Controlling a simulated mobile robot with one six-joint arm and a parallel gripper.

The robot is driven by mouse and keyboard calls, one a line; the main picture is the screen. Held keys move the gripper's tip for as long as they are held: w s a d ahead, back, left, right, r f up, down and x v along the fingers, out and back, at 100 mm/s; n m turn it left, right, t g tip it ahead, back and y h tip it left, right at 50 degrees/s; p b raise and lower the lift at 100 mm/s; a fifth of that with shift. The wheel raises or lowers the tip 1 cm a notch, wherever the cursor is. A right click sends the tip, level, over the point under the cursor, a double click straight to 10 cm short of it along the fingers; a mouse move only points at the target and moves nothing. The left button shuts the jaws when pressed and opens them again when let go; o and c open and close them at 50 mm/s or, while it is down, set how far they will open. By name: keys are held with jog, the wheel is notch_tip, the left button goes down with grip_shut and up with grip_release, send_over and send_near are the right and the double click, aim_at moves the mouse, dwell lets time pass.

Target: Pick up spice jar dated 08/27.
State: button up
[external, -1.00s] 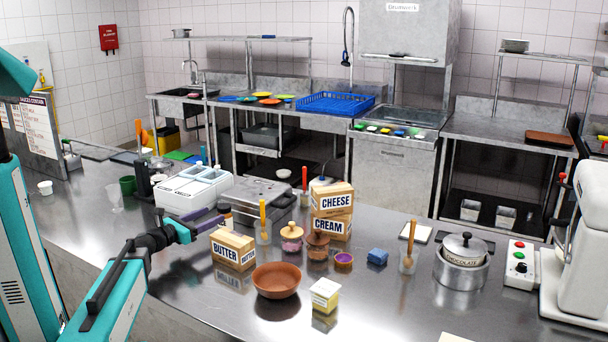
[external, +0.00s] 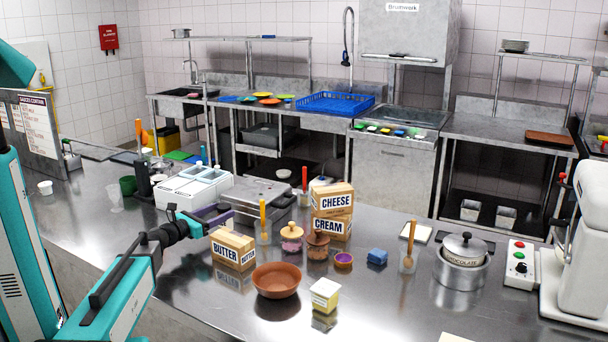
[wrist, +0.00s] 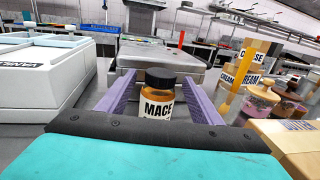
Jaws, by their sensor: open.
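A spice jar (wrist: 158,95) with a black lid, amber body and white label reading MACE stands upright in the wrist view. No date is legible on it. My gripper (wrist: 158,78) is open, with its purple fingers on either side of the jar and a gap at each side. The jar's lower part is hidden behind my gripper's dark front edge. In the external view my gripper (external: 222,213) reaches low over the counter behind the butter box; I cannot make out the jar clearly there.
The butter box (external: 233,250) stands close in front of my gripper. A white container unit (external: 193,192) is to the left and a grey metal appliance (external: 262,192) behind. Cheese and cream boxes (external: 332,212), wooden-lidded jars and a brown bowl (external: 276,281) are to the right.

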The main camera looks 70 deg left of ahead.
jog(key=shift+x, duration=1.25)
jog(key=c, duration=1.3)
jog(key=shift+r, duration=0.15)
jog(key=shift+r+b, duration=0.45)
jog(key=shift+r, duration=4.4)
